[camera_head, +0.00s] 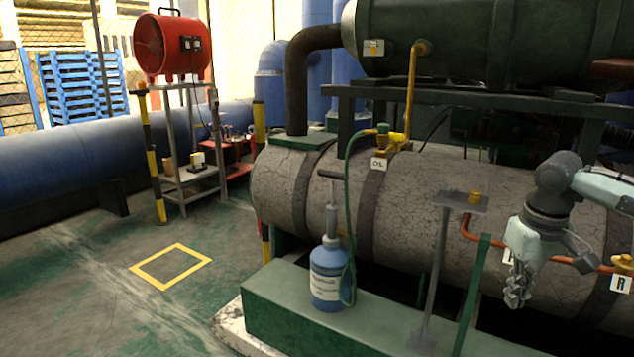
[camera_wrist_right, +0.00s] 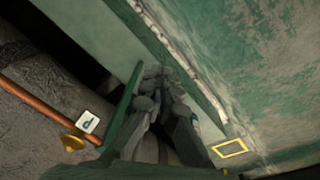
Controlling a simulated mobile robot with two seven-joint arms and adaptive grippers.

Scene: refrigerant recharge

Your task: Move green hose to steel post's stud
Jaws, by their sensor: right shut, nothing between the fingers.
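The green hose (camera_head: 347,200) runs from the brass valve by the OIL tag (camera_head: 378,164) in an arc down beside the blue bottle (camera_head: 328,275). Its upper end is at the valve. The steel post (camera_head: 433,270) stands on the green base to the right of the bottle. It has a flat top plate with a brass stud (camera_head: 475,197) on it. My right gripper (camera_head: 516,292) is shut and empty, fingers down, to the right of the post and away from the hose. It also shows in the wrist view (camera_wrist_right: 160,85). My left gripper is not in view.
A grey cracked tank (camera_head: 405,190) lies behind the post. A green upright bar (camera_head: 474,290) stands between the post and my right gripper. A copper pipe (camera_head: 560,258) runs along the tank to a brass valve (camera_head: 622,263) with an R tag. The floor at left is open.

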